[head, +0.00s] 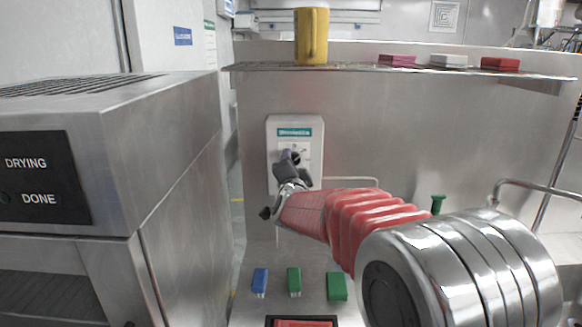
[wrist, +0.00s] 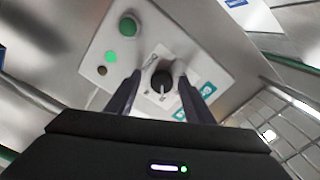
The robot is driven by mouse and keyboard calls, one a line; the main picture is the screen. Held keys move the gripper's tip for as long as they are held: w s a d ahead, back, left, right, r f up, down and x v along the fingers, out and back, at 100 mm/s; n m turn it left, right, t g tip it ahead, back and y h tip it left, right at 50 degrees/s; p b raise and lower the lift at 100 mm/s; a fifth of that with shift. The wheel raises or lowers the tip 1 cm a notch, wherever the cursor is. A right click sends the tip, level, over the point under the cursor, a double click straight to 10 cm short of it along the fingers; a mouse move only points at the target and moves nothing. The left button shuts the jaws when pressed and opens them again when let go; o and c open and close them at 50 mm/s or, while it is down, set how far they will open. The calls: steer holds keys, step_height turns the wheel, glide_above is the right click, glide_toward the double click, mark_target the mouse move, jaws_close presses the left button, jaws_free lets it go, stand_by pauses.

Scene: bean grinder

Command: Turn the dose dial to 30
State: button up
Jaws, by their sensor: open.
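The dose dial (wrist: 162,84) is a dark round knob with a pale pointer, on a white control panel (head: 294,125) fixed to the steel back wall. My gripper (head: 288,162) is at the panel and hides most of the dial in the head view. In the wrist view my gripper (wrist: 162,92) is open, with one dark finger on each side of the dial. I cannot tell whether the fingers touch it. The scale marks around the dial are too small to read.
A green round button (wrist: 128,27) is on the same panel. A steel machine (head: 150,150) stands at the left. Blue (head: 260,281) and green (head: 294,281) blocks lie below the panel.

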steer(key=s, duration=1.3)
steer(key=shift+s, duration=0.4)
steer(key=shift+f, duration=0.1)
